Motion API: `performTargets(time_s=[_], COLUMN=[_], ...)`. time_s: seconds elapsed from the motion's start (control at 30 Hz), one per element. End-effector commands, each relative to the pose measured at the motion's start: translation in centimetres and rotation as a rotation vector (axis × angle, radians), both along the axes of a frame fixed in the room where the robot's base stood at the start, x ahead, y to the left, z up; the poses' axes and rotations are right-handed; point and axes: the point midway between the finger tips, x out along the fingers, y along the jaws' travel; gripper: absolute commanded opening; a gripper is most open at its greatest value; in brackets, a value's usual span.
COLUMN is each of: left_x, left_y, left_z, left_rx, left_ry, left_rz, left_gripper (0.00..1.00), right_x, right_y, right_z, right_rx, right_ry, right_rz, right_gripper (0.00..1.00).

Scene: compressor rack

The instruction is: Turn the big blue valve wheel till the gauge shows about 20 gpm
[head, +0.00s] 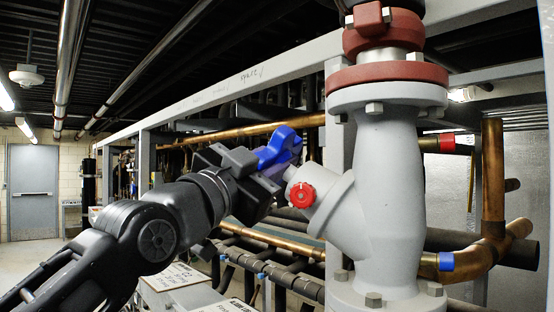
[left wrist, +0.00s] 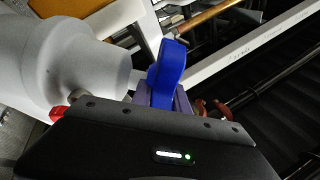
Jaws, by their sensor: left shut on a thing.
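The big blue valve wheel (head: 281,146) sits at the end of the slanted branch of a grey valve body (head: 388,200) in the head view. My left gripper (head: 270,172) is shut on the blue wheel from the left and covers part of it. In the left wrist view the blue wheel (left wrist: 168,75) stands up between the fingers, beside the grey valve branch (left wrist: 85,60). A small red knob (head: 299,194) is on the branch just right of the gripper. I see no gauge face or reading. My right gripper is not in view.
Copper pipes (head: 492,180) run behind and to the right of the valve. Dark pipes and white labelled boards (head: 172,276) lie below my left arm. A grey steel frame beam (head: 240,82) crosses above. Open floor and a door (head: 34,190) are at the far left.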

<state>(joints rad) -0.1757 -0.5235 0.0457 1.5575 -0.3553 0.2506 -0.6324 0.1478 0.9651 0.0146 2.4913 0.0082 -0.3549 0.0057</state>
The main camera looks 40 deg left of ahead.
Motion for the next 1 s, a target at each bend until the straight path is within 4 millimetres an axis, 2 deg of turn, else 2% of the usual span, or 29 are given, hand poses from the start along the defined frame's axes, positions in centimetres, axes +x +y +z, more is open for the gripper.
performTargets(time_s=[0.27,0.57,0.9,0.93,1.0], left_x=[0.0,0.1,0.1,0.1,0.1], left_y=[0.1,0.1,0.0,0.0,0.0], left_z=[0.3,0.4,-0.1,-0.1,-0.1], left_rx=[-0.006,-0.037,-0.045,-0.045,-0.045], left_ry=[0.04,0.195,0.217,0.216,0.216], left_rz=[0.028,0.129,0.14,0.14,0.14], left_gripper=[0.0,0.0,0.0,0.21,0.27], right_x=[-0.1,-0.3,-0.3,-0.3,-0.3], right_y=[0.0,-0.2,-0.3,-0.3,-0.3], right_z=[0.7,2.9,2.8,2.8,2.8], right_rx=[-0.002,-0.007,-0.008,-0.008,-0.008], right_ry=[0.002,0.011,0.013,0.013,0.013], right_rz=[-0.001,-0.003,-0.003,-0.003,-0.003], right_gripper=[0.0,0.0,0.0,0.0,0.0])
